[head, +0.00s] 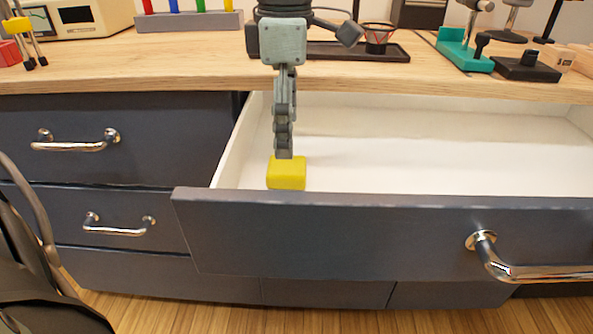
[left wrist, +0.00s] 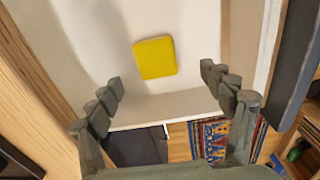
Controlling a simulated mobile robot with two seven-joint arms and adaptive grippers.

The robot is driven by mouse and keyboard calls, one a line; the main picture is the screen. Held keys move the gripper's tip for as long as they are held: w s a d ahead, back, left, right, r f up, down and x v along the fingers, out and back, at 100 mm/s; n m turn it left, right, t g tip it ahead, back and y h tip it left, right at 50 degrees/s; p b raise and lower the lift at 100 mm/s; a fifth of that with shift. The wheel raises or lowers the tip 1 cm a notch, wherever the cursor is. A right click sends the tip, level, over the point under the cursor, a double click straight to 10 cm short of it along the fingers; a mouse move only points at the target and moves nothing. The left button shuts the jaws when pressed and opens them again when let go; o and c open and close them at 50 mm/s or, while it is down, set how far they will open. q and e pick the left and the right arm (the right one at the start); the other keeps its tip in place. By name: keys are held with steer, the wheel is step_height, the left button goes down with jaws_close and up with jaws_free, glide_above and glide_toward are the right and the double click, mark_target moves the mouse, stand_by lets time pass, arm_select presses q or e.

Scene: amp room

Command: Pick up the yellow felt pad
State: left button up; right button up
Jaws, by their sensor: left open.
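The yellow felt pad (head: 286,173) lies flat in the open drawer (head: 380,215), near its left end and close to the front panel. In the left wrist view the pad (left wrist: 155,57) lies on the white drawer floor, ahead of the fingers and roughly centred between them. My left gripper (head: 284,152) points down into the drawer just above the pad. Its fingers are spread apart with nothing between them, and in the head view they line up one behind the other. My right gripper is not in view.
The wooden worktop (head: 150,70) overhangs the drawer's back. A black tray (head: 385,53), a teal stand (head: 462,52) and a grey rack with coloured posts (head: 190,20) stand on it. The drawer is otherwise empty to the right. A chrome handle (head: 520,268) sticks out in front.

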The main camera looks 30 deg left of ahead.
mark_target(287, 164)
arm_select(q)
steer(key=f, duration=0.6)
steer(key=shift+w+a+f, duration=0.2)
steer(key=shift+w+a, duration=0.05)
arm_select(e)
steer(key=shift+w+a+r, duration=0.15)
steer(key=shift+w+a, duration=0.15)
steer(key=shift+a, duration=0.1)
arm_select(q)
steer(key=shift+c, duration=0.3)
steer(key=c, duration=1.1)
steer(key=shift+o, duration=0.2)
steer(key=shift+r, duration=0.1)
steer(key=shift+r, duration=0.25)
step_height(287, 164, up, 9)
steer(key=shift+r+p, duration=0.2)
steer(key=shift+p, duration=0.1)
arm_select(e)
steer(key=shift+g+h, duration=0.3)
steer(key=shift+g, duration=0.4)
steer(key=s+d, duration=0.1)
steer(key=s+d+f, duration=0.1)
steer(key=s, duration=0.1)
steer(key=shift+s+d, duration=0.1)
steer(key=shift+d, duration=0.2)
